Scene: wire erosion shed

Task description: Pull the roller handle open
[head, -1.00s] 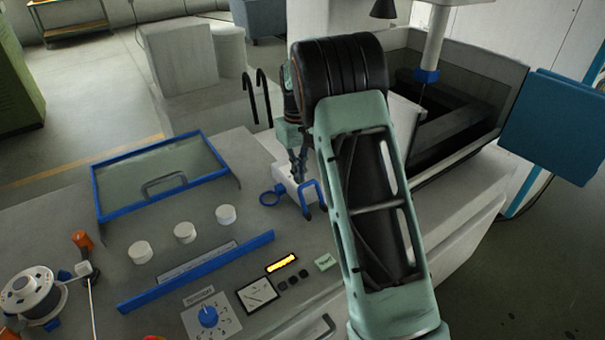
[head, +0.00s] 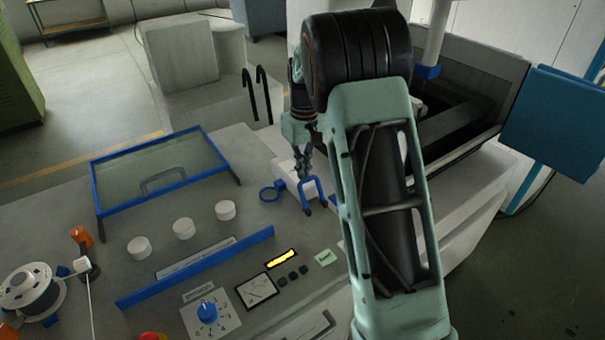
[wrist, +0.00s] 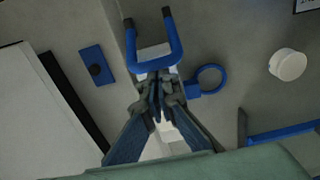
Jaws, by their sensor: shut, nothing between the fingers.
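A blue U-shaped handle (head: 313,188) with dark ends stands on a white block at the right part of the machine top; I take it for the roller handle. It also shows in the wrist view (wrist: 173,50), with its crossbar just beyond my fingertips. My gripper (head: 304,165) is above and beside this handle in the head view, pointing down. In the wrist view my gripper (wrist: 156,95) is shut, with its fingertips together and nothing between them. The tips look very close to the crossbar; I cannot tell whether they touch.
A blue ring (head: 268,193) lies left of the handle. A blue-framed clear cover (head: 160,165), white knobs (head: 183,228) and a wire spool (head: 28,288) are farther left. Two black hooped rails (head: 257,95) rise behind. An open dark tank (head: 470,90) lies right of my arm.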

